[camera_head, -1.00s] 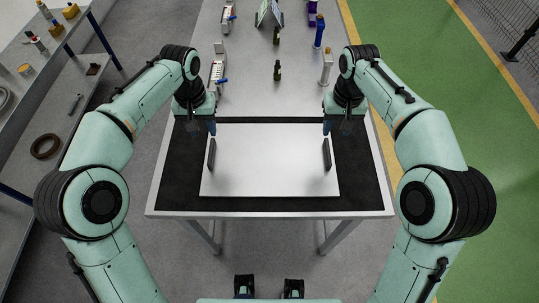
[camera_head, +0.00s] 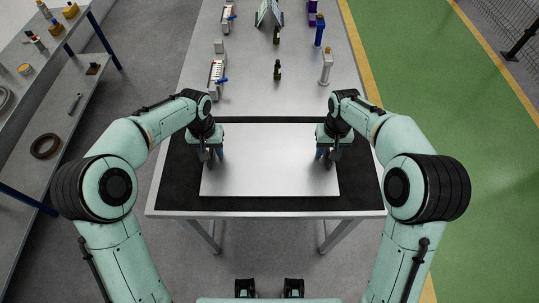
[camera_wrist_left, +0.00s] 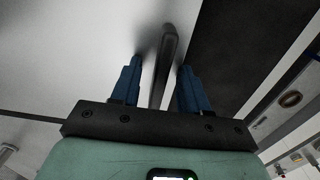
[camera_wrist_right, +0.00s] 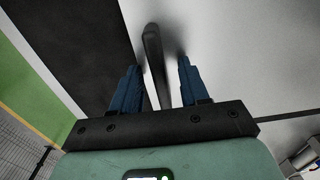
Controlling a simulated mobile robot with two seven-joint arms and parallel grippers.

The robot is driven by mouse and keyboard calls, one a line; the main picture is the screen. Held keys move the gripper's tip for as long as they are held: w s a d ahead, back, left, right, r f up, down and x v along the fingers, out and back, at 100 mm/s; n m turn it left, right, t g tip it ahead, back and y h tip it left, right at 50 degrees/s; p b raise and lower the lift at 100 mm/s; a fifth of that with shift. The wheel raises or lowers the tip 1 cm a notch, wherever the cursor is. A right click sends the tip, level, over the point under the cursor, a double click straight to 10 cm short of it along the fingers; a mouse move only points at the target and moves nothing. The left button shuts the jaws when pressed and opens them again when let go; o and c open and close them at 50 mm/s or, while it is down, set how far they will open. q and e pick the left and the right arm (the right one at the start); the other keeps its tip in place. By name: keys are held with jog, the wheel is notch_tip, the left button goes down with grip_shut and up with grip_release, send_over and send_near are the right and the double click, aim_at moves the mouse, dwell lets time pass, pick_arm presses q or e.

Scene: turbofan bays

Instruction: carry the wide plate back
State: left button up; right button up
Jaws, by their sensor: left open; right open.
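The wide plate (camera_head: 270,165) is a light grey rectangle lying flat on the black mat (camera_head: 172,185) of the table. It has a dark upright handle near each side. My left gripper (camera_head: 211,158) is at the plate's left handle, and my right gripper (camera_head: 328,156) is at its right handle. In the left wrist view the left handle (camera_wrist_left: 166,60) stands between the open blue fingers. In the right wrist view the right handle (camera_wrist_right: 154,60) stands between the open blue fingers, with gaps beside it. The grippers hide most of both handles in the head view.
Behind the mat stand a valve block with a blue lever (camera_head: 217,78), a small dark fitting (camera_head: 277,70) and a pale cylinder post (camera_head: 326,68). A shelf (camera_head: 60,110) with loose parts is at the left.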

pick_arm(q)
grip_shut()
pick_arm(e)
grip_shut()
pick_arm(q)
jog(key=shift+w+r, duration=0.1)
pick_arm(e)
jog(key=shift+w, duration=0.1)
dwell(0.9)
